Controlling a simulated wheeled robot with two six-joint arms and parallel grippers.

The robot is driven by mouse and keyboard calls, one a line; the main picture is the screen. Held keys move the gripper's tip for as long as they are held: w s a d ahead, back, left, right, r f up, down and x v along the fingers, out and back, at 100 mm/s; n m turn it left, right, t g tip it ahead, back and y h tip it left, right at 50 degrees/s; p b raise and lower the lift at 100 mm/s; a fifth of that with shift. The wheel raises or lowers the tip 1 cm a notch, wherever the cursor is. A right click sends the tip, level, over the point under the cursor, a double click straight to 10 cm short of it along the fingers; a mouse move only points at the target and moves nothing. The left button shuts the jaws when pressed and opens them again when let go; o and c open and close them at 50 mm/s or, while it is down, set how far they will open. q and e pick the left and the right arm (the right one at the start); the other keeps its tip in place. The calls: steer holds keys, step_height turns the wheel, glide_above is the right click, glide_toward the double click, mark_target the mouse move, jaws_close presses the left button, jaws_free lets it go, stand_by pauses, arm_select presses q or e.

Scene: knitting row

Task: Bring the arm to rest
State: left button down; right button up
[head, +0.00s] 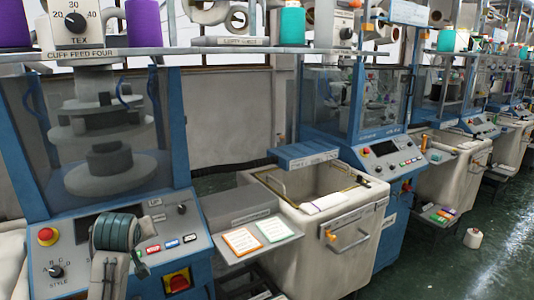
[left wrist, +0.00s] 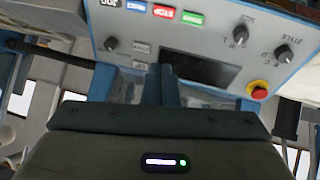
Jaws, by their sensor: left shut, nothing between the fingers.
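My left arm (head: 115,235) rises from the bottom left of the head view, in front of the control panel of the nearest knitting machine. In the left wrist view my left gripper (left wrist: 161,80) is shut and empty, its fingers pointing toward that panel (left wrist: 130,52), which appears upside down. I cannot tell whether the fingertips touch the panel. My arm hides part of the panel in the head view. My right gripper is not in view.
The panel carries a red emergency button (head: 47,236), a style knob (head: 55,271) and a red switch (head: 178,282). Orange and green cards (head: 243,241) lie on a shelf to the right. A cream bin (head: 290,240) stands beyond.

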arm_select(q)
steer(key=s+d+f+m+g, duration=0.2)
steer(key=s+f, duration=0.7)
steer(key=f, duration=0.4)
steer(key=s+d+f+m+g+h, duration=0.15)
steer(key=s+f, duration=0.35)
steer(key=s, duration=0.5)
steer(key=s+d+f+m+g, duration=0.15)
steer(key=s+f, duration=0.25)
steer(key=s, duration=0.6)
steer(key=s+d+f+m+g+h, duration=0.15)
steer(key=s+f, duration=0.35)
steer(key=s, duration=0.5)
steer(key=s+a+f, duration=0.1)
steer(key=a+f, duration=0.1)
steer(key=f, duration=1.3)
steer(key=a+f, duration=0.2)
steer(key=f, duration=1.3)
steer(key=s+f+g, duration=0.2)
steer(key=s+f, duration=1.6)
steer(key=f, duration=0.1)
steer(key=shift+s+a, duration=0.35)
steer(key=shift+a, duration=0.05)
